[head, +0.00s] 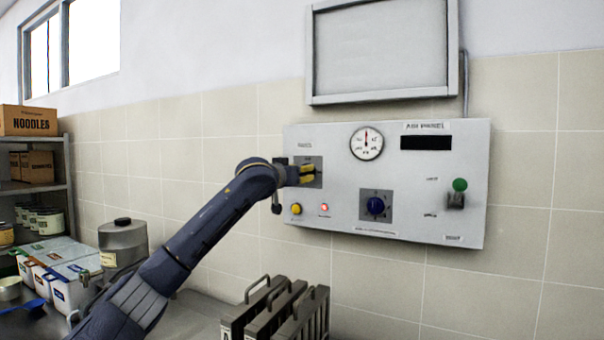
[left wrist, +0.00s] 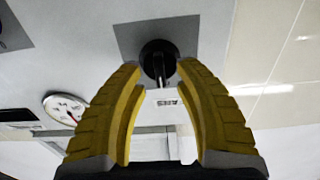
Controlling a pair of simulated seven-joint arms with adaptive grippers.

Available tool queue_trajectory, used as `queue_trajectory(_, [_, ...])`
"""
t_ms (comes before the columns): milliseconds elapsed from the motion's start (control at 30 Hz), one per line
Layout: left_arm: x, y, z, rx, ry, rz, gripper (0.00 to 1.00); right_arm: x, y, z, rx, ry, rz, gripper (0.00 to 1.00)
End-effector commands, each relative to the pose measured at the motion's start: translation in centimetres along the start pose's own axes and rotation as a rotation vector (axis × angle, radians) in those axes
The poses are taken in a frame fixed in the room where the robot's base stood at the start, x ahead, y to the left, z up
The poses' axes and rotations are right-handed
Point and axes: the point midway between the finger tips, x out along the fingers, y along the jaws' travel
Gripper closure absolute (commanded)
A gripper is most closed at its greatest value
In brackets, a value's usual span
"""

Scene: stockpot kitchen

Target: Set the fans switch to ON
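The fans switch (left wrist: 158,58) is a black round base with a short lever on a dark grey square plate, and a small label sits below it in the left wrist view. Its lever hangs toward the label in that view; I cannot tell which setting this is. In the head view the plate (head: 314,182) is at the upper left of the grey control panel (head: 290,215), and my gripper hides the switch. My left gripper (head: 306,173), with yellow fingers, is at the plate. In the left wrist view the gripper (left wrist: 160,72) is open, its fingers on either side of the lever with gaps showing.
The panel also carries a round gauge (head: 366,142), a blue dial (head: 375,206), a yellow button (head: 296,209), a lit red lamp (head: 324,207) and a green-topped lever (head: 458,193). Handled grey plates (head: 280,312) stand below. A metal canister (head: 123,243) is beside my arm.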

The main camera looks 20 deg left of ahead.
Motion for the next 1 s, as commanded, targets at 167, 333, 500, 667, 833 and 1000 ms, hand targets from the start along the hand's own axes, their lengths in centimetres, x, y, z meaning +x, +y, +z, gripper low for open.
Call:
queue_trajectory(167, [0.85,-0.01,0.02,0.000,0.000,-0.001,0.68,0.00,-0.01,0.05,0.000,-0.001,0.000,0.56])
queue_trajectory(333, [1.11,0.00,0.00,0.000,0.000,0.000,0.68,0.00,-0.02,0.06,0.000,-0.001,0.000,0.56])
queue_trajectory(500, [1.11,0.00,0.00,0.000,0.000,0.000,0.68,0.00,-0.02,0.07,0.000,-0.001,0.000,0.56])
queue_trajectory(667, [1.10,-0.01,0.01,0.000,0.000,0.000,0.74,0.00,-0.03,0.08,0.000,-0.001,0.000,0.56])
queue_trajectory(833, [1.10,-0.02,0.01,0.000,0.000,-0.001,0.94,0.00,-0.04,0.08,0.000,-0.001,0.000,0.56])
queue_trajectory(1000, [1.09,-0.02,0.02,0.000,0.000,-0.001,1.00,0.00,-0.04,0.07,-0.001,-0.001,0.000,0.56])
